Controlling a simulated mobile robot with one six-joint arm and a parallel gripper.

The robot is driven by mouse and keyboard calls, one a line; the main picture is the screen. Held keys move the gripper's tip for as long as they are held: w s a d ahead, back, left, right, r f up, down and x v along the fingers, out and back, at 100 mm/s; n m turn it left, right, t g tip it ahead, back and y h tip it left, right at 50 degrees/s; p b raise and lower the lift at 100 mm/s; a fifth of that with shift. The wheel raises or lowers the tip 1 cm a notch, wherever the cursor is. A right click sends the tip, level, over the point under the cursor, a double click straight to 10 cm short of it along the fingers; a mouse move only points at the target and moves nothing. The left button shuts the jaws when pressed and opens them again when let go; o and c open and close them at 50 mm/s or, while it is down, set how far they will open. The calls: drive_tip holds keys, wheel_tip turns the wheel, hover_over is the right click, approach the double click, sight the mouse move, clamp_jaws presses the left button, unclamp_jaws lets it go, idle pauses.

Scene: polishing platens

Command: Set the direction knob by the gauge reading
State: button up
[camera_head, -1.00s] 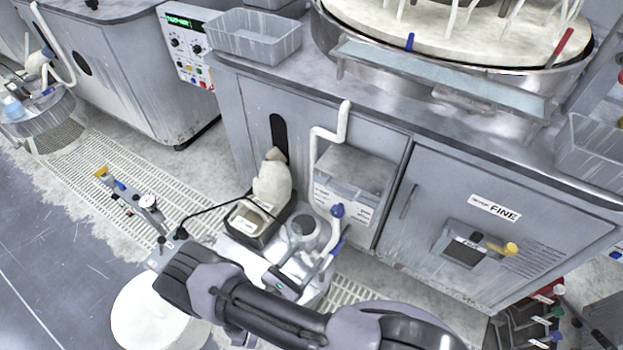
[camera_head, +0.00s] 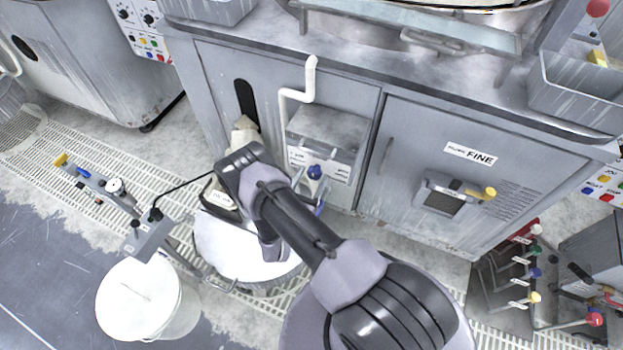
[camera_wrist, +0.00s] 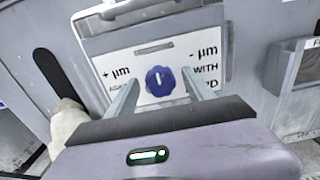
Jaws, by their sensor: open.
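The blue direction knob (camera_wrist: 160,81) sits on a white plate (camera_wrist: 150,61) on the front of a grey box, with its white mark pointing about straight up. The plate reads "+ µm" and "AGAINST", partly covered, on the left and "- µm" and "WITH" on the right. The knob also shows in the head view (camera_head: 315,172). My gripper (camera_wrist: 159,88) is open, its fingers on either side of the knob in the wrist view; I see no contact. The round white dial gauge (camera_head: 115,186) is on a bar at the left; its reading is too small to tell.
A cabinet door marked FINE (camera_head: 470,153) has a small panel with a yellow knob (camera_head: 488,193). White buckets (camera_head: 140,300) stand on the floor below. Coloured valve handles (camera_head: 535,297) are at the lower right.

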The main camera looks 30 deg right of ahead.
clamp_jaws()
drive_tip(key=shift+m, duration=0.3)
drive_tip(key=m, duration=0.3)
drive_tip(key=shift+m, duration=0.4)
drive_tip(key=shift+s+m, duration=0.15)
drive_tip(key=shift+m, duration=2.05)
drive_tip(key=shift+f, duration=0.1)
unclamp_jaws()
